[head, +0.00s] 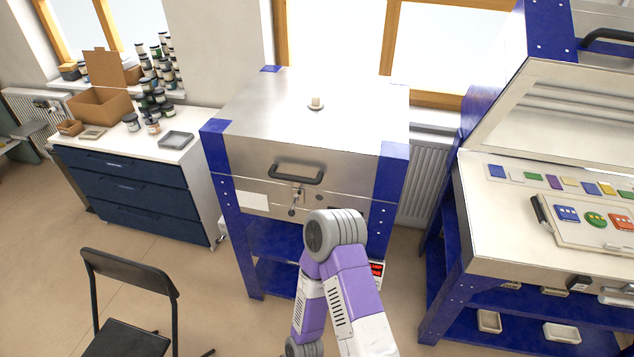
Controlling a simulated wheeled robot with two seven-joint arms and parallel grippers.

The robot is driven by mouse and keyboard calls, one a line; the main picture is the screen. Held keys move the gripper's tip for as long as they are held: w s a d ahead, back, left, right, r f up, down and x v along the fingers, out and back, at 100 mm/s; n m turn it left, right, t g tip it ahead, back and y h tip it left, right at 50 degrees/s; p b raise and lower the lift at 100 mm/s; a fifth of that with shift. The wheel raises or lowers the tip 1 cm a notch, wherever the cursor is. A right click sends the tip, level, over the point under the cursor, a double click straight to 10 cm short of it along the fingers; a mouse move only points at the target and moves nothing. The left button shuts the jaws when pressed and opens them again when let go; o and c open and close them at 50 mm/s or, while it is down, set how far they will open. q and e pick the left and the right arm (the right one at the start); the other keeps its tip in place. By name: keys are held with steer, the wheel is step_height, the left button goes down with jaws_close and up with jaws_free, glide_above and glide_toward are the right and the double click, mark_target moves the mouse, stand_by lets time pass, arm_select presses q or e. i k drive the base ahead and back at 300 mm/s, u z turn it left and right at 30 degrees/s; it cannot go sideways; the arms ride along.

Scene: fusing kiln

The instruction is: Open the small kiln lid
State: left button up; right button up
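The small kiln (340,105) stands in the middle of the head view, a silver metal box on a blue frame. Its lid lies flat and shut, with a thin seam along the front. A dark bar handle (296,175) is on the lid's front face, with a latch (296,195) below it. A small pale knob or plug (316,103) sits on top of the lid. One of my arms, purple and white, bends in front of the kiln's lower front, its grey joint below the handle. Neither gripper is in view.
A larger kiln (490,260) at right has its lid raised, with coloured glass pieces inside. A dark blue drawer cabinet (130,185) with jars and boxes stands at left. A black chair (130,290) is at front left. Floor between chair and kiln is clear.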

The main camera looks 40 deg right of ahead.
mark_target(357, 144)
steer(key=z, duration=1)
steer(key=i, duration=0.2)
steer(key=z, duration=0.05)
